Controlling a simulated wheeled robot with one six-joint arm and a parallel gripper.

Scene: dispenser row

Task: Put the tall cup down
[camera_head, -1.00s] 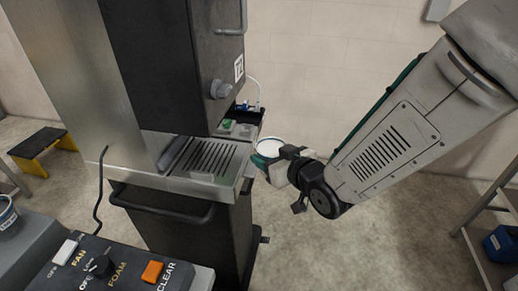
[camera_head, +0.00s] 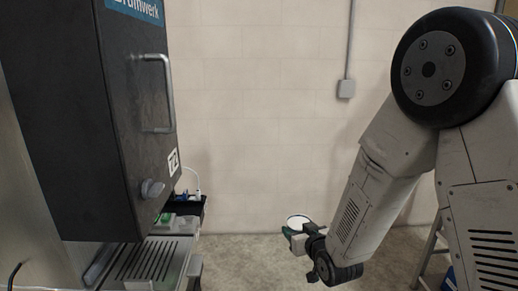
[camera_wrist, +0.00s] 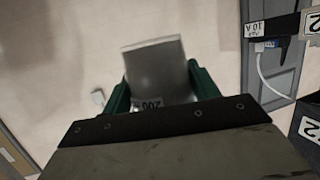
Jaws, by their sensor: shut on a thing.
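The tall cup (camera_wrist: 155,75), pale grey with a "200" label, stands between the green fingers of my gripper (camera_wrist: 162,92) in the wrist view. In the head view, the cup (camera_head: 298,220) shows a round white rim, with my gripper (camera_head: 291,234) shut on its side. It is held in the air, to the right of the dispenser and apart from it. Much of its body is hidden behind my gripper and wrist in the head view.
The dark dispenser (camera_head: 125,130) labelled "T2" is at left, with a slotted drip tray (camera_head: 148,262) below it. A black bin (camera_head: 188,211) with cables sits behind the tray. A pale wall (camera_head: 270,110) stands behind. Floor is clear beneath the cup; a ladder-like frame (camera_head: 433,245) is at right.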

